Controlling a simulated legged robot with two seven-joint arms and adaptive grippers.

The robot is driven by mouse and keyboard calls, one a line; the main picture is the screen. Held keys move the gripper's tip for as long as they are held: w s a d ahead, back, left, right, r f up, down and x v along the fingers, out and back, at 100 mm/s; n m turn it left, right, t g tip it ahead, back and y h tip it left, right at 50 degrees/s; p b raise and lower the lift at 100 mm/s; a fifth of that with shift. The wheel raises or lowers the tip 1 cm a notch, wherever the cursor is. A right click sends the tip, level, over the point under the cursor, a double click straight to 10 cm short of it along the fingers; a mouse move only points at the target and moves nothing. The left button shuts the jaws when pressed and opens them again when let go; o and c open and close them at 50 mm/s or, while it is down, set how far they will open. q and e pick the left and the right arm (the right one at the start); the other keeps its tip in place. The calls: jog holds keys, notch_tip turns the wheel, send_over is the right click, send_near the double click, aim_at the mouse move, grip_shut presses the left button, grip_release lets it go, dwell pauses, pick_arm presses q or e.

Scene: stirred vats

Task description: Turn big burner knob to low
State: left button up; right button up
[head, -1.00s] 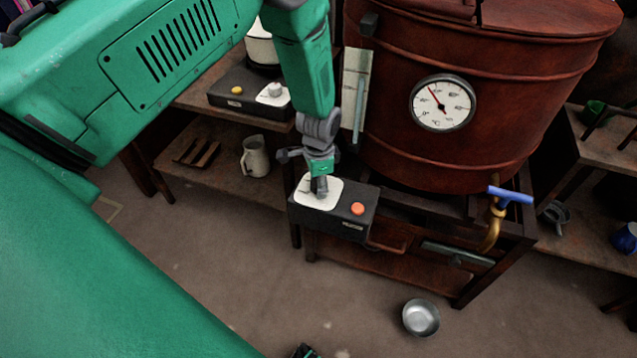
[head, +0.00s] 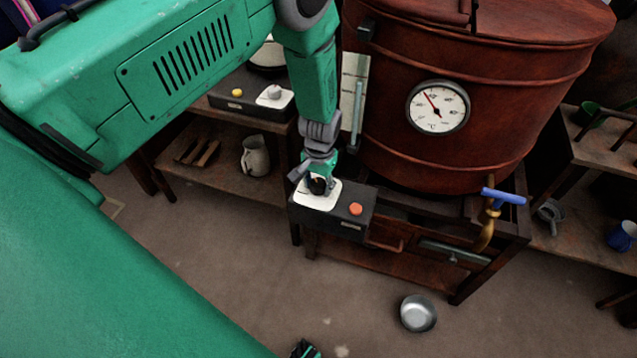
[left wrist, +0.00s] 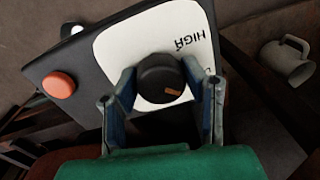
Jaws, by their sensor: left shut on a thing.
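The big burner control box (head: 352,228) stands in front of the large red-brown vat (head: 385,100). It has a white dial plate (head: 322,203) and an orange button (head: 356,209). Its black knob (left wrist: 158,72) carries an orange mark, which sits on the knob's lower right side in the left wrist view. My left gripper (head: 318,184) is shut on the knob, one finger on each side. A small green and black part at the bottom edge of the head view appears to be my right gripper (head: 306,349).
A second control box (head: 250,98) with a yellow button and pale knob is on the left shelf, above a pitcher (head: 255,156). The vat has a thermometer dial (head: 437,107) and a blue-handled tap (head: 503,196). A metal bowl (head: 418,313) lies on the floor.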

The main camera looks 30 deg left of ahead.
aim_at(319, 185)
pick_arm(q)
jog(key=shift+s+f+n, duration=0.2)
jog(key=shift+s+n, duration=0.15)
jog(key=shift+n, duration=0.75)
jog(key=shift+d, duration=0.1)
jog(key=o, duration=1.1)
jog(key=shift+w, duration=0.15)
jog(key=shift+r, duration=0.1)
jog(key=shift+r, duration=0.2)
notch_tip(319, 185, up, 11)
jog(key=shift+w+d+r, duration=0.1)
jog(key=shift+d+r, duration=0.05)
